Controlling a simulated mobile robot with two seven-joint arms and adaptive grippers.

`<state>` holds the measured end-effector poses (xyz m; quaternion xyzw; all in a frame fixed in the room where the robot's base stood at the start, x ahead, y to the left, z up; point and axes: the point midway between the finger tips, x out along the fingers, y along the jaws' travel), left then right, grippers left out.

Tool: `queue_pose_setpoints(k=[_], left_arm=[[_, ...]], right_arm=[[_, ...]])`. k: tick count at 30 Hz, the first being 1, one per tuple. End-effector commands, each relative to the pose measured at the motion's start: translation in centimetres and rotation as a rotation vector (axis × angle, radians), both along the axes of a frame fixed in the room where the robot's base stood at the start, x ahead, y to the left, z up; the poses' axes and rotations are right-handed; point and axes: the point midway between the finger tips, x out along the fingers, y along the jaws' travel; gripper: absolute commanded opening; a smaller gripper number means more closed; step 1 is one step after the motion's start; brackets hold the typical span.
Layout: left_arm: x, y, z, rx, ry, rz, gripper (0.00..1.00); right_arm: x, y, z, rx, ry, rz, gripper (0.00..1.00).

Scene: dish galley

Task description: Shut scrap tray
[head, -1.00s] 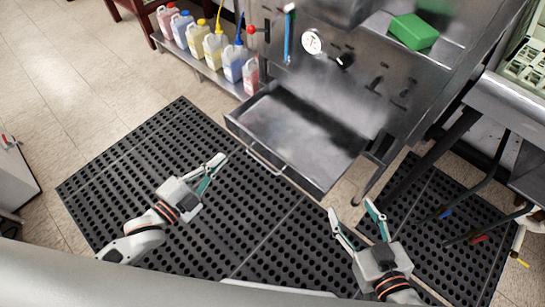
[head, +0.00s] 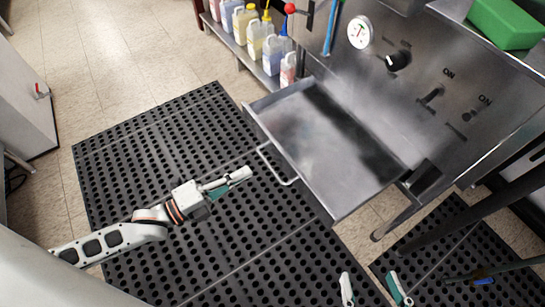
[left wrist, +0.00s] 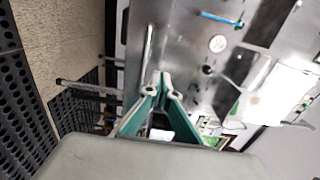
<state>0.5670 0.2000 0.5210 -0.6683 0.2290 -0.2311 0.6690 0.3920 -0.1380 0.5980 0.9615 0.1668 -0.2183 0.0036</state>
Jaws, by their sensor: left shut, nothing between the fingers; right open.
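The scrap tray (head: 318,128) is a shallow steel drawer that stands pulled out from the front of the steel machine; it looks empty. A wire handle (head: 277,166) sticks out from its front wall. My left gripper (head: 248,174) is shut and empty, just left of the handle and apart from it in the head view. Its closed fingertips (left wrist: 161,78) also show in the left wrist view, pointing toward the steel front. My right gripper (head: 372,288) is open and empty at the bottom edge of the head view, below the tray; only its fingers show.
The steel machine (head: 440,75) carries a gauge (head: 360,32), knobs and a green block (head: 506,22). Several jugs (head: 262,42) stand on a low shelf behind the tray. Machine legs and pipes stand at the right.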

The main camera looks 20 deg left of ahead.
Motion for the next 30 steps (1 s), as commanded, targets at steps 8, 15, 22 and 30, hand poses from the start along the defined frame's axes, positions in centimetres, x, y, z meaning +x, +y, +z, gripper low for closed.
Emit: queue_pose_setpoints(k=[8,15,22,30], left_arm=[[4.1,-3.3,-0.4,-0.001,0.005,-0.001,0.00],[6.4,-5.1,-0.4,-0.001,0.006,0.000,0.00],[7.2,-5.7,-0.2,0.001,0.003,0.000,0.00],[7.2,-5.7,-0.1,0.000,0.002,0.000,0.00]], right_arm=[[-0.6,1.3,-0.7,0.086,0.028,-0.019,0.56],[-0.9,2.1,-1.1,0.157,0.046,-0.041,0.56],[-1.1,2.8,-0.8,0.192,0.051,-0.045,0.56],[-1.0,2.8,-0.8,0.191,0.048,-0.045,0.56]])
